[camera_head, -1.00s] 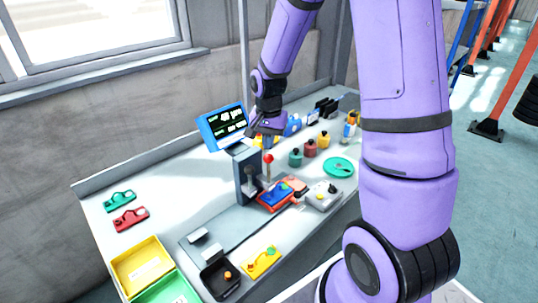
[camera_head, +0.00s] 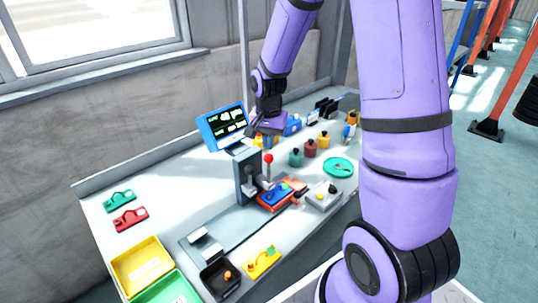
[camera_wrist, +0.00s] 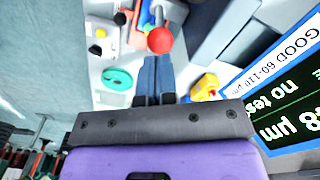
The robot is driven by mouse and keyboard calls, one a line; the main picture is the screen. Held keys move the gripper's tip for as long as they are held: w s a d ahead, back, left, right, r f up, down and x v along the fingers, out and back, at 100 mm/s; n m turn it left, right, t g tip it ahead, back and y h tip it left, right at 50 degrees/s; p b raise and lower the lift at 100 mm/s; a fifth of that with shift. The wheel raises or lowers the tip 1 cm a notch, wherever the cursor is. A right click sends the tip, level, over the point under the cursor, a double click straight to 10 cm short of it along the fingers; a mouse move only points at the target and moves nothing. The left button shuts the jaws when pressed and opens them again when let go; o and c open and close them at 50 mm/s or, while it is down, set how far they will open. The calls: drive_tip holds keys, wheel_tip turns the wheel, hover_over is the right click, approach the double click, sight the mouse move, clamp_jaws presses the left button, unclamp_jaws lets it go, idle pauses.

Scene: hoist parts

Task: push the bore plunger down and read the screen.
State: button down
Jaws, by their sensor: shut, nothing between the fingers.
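A red ball knob (camera_head: 268,158) tops a thin upright stem beside a grey upright stand (camera_head: 243,178); I cannot tell whether this is the bore plunger. In the wrist view the red knob (camera_wrist: 160,40) appears just beyond my shut, empty fingers (camera_wrist: 155,58). In the head view my gripper (camera_head: 252,136) is above and behind the stand, near the screen, its tips hard to make out. The blue-framed screen (camera_head: 227,126) is lit, too small to read there. In the wrist view the screen (camera_wrist: 290,105) is cut off; I read "GOOD 60-110", "no te" and "8 µm".
A red and blue part (camera_head: 278,194) sits before the stand, with a grey box (camera_head: 324,195) to its right. Several dark-capped bottles (camera_head: 310,148) and a teal dish (camera_head: 338,167) are further right. Yellow (camera_head: 140,265) and green bins stand front left. The left tabletop is mostly clear.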

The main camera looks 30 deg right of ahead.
sight(269, 154)
drive_tip(key=shift+f, duration=3.3)
drive_tip(key=shift+r, duration=3.55)
